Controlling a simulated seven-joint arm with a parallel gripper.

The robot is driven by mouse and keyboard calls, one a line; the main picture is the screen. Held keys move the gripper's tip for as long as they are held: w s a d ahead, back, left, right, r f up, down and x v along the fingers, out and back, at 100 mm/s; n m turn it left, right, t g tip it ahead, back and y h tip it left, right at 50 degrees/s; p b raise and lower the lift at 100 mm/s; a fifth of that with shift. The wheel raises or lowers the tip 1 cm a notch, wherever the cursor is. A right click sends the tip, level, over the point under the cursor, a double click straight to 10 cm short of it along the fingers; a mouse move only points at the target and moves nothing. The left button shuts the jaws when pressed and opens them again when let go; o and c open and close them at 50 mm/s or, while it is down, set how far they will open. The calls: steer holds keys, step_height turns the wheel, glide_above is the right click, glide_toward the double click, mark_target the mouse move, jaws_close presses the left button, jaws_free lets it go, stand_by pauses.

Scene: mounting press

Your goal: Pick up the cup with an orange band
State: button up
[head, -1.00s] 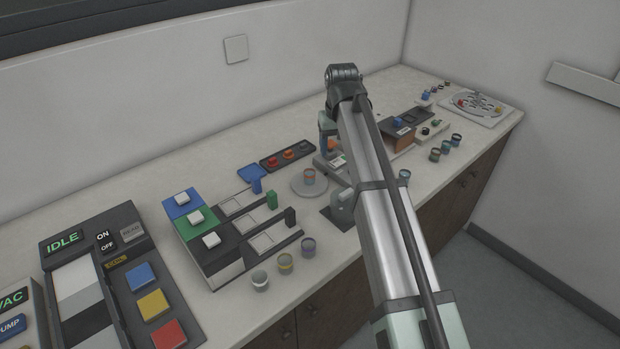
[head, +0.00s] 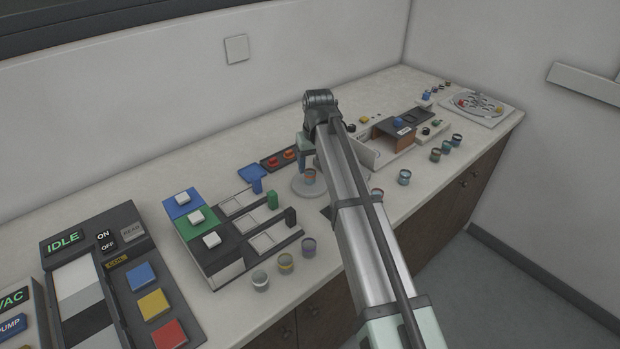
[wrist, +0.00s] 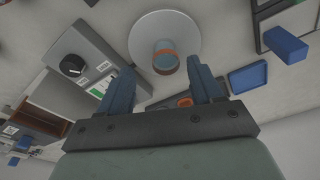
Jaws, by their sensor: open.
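The cup with an orange band (head: 310,178) stands upright on a pale round plate (head: 297,191), partly hidden by my arm. In the wrist view the same cup (wrist: 165,57) shows a grey-blue body and an orange band, near the plate's (wrist: 190,33) middle. My gripper (head: 306,164) is over the plate, close to the cup. In the wrist view my gripper (wrist: 162,70) has its two blue fingers spread wide, with the cup just beyond and between their tips. Nothing is between the fingers themselves. The exact height above the cup is hard to tell.
A dark tray with red-orange pieces (head: 290,155) and a blue dish (head: 252,173) lie behind the plate. A slotted unit with a green post (head: 272,200) stands to the left. Other cups (head: 404,177) line the counter's front edge.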

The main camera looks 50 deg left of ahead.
mark_target(310, 172)
steer(key=shift+a+f, duration=0.25)
steer(key=shift+f, duration=0.6)
steer(key=shift+a+f, duration=0.3)
steer(key=shift+f, duration=0.5)
steer(key=shift+a+f, duration=0.25)
steer(key=shift+f, duration=0.6)
steer(key=c, duration=1.1)
steer(key=shift+r, duration=0.15)
